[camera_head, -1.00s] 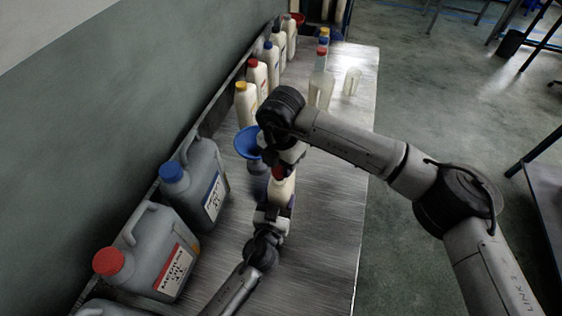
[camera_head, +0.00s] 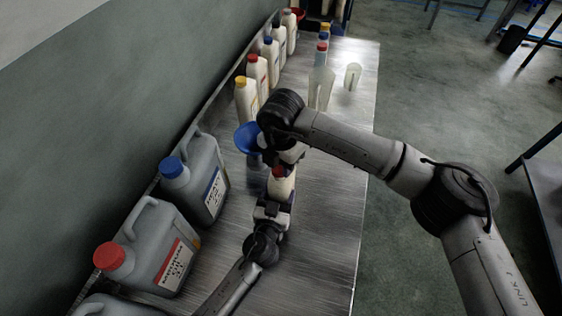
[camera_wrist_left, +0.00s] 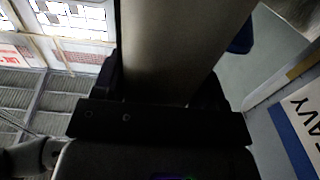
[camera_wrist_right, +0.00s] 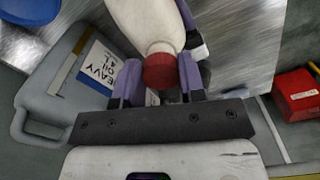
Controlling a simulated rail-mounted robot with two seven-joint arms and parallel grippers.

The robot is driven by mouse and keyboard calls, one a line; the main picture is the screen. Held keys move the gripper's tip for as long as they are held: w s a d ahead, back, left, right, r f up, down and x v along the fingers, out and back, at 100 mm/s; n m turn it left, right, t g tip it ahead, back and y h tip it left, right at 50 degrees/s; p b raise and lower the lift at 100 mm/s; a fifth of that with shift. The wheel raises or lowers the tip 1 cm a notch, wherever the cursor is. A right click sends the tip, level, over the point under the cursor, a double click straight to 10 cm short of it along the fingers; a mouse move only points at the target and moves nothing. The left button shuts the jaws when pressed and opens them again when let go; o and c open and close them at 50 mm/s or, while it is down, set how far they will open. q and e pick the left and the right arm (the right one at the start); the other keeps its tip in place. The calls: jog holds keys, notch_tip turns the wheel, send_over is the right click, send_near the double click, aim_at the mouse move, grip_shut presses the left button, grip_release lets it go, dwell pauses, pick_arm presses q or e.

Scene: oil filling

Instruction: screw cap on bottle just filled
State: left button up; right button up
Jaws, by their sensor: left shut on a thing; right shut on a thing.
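A white bottle (camera_head: 283,186) stands off the wall near the middle of the head view, held by my left gripper (camera_head: 273,206). In the left wrist view, the pale bottle body (camera_wrist_left: 180,45) fills the space between the fingers. A red cap (camera_wrist_right: 160,71) is at the bottle's mouth, in line with the neck. My right gripper (camera_wrist_right: 161,84) is shut on this cap with its purple-edged fingers, and comes from above in the head view. The cap's lower edge meets the neck; how tightly it is seated cannot be told.
Grey jugs with a red cap (camera_head: 109,260) and a blue cap (camera_head: 172,167) stand along the wall. A blue funnel (camera_head: 247,137) is just left of my right wrist. Several white bottles, a clear bottle (camera_head: 320,88) and a clear cup (camera_head: 352,76) stand farther back. The table's right side is clear.

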jog(key=shift+f, duration=0.55)
pick_arm(q)
grip_shut()
pick_arm(e)
jog(key=m, duration=0.5)
jog(key=shift+s+d, duration=0.1)
jog(key=shift+s, duration=0.05)
jog(key=m, duration=0.5)
jog(key=shift+s, duration=0.15)
jog(key=shift+m, duration=0.7)
pick_arm(q)
jog(key=shift+d, duration=0.1)
pick_arm(e)
jog(key=shift+s+a+m, duration=0.25)
jog(key=shift+a+m, duration=0.25)
jog(key=shift+m, duration=0.6)
pick_arm(q)
jog(key=shift+s+f, duration=0.1)
pick_arm(e)
jog(key=shift+a+r+m, duration=0.1)
jog(key=shift+m, duration=0.6)
jog(key=shift+d+m, duration=0.45)
jog(key=shift+m, duration=0.15)
